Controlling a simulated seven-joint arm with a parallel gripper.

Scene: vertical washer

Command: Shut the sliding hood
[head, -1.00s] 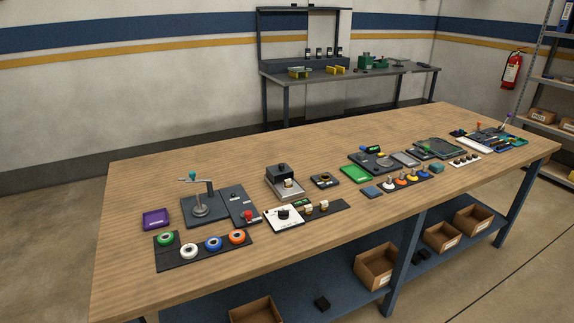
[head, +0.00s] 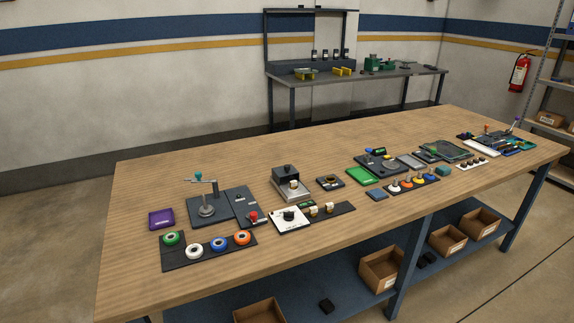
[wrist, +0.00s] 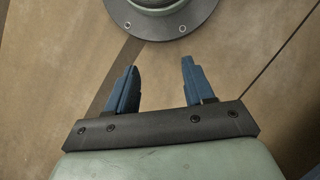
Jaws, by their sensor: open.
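A small metal box with a dark hood and a black knob on top (head: 286,172) stands near the middle of the left half of the workbench; it appears to be the sliding hood. A small pale block shows at its front right. How far the hood is slid is too small to tell. My gripper (wrist: 160,64) shows only in the wrist view. Its two blue fingers are apart with nothing between them, above bare floor. It is away from the hood, which is not in the wrist view.
Left of the hood are a dark plate with a post and lever (head: 207,208), a purple tray (head: 161,220) and a strip of coloured rings (head: 208,250). A white dial panel (head: 289,220) stands in front. Several fixtures fill the right side. The bench's back strip (head: 220,165) is clear.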

